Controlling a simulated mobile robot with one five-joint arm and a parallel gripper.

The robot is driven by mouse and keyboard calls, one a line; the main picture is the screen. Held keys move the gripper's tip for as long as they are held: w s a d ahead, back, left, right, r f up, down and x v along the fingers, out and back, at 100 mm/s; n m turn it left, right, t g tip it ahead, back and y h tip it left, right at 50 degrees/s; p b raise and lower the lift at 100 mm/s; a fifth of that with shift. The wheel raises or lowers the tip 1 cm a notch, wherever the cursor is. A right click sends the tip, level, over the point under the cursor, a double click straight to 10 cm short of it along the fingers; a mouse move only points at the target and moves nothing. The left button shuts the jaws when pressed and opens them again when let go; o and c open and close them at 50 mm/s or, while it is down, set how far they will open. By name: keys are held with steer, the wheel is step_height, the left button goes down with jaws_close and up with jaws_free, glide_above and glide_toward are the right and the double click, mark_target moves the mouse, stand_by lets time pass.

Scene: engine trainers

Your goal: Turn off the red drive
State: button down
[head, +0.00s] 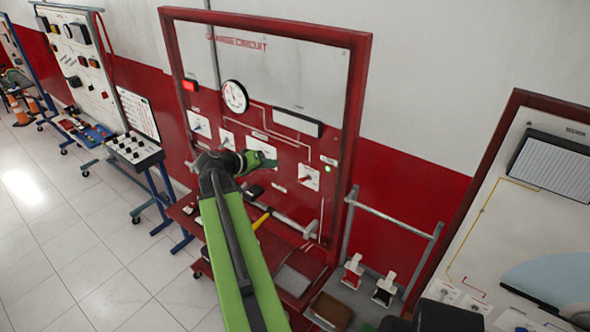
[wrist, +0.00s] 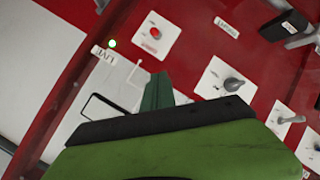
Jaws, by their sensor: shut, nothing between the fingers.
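The red-framed trainer board (head: 364,110) stands in front of me with a "charge circuit" title. On its lower right is a white plate with a red knob (head: 306,178), which also shows in the wrist view (wrist: 155,32). A lit green lamp (head: 328,168) sits near the plate, and in the wrist view it glows beside a "LIVE" label (wrist: 112,43). My gripper (head: 268,160) is shut and empty, in front of the board to the left of the red knob. In the wrist view its green fingertips (wrist: 157,90) are below the knob plate, apart from it. I cannot tell which part is called the red drive.
A red lamp (head: 189,86) and a round gauge (head: 235,96) are at the board's upper left. Grey-knobbed plates (wrist: 226,85) lie near my gripper. A lower shelf (head: 293,280) sticks out below. Floor (head: 60,240) at left is clear.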

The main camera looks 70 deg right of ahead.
mark_target(304, 179)
steer(key=s+d+f+b, duration=0.6)
steer(key=f+b, duration=0.1)
steer(key=shift+s+d+f, duration=0.15)
steer(key=shift+d+f, duration=0.05)
steer(key=shift+f, duration=0.05)
stand_by(0.5)
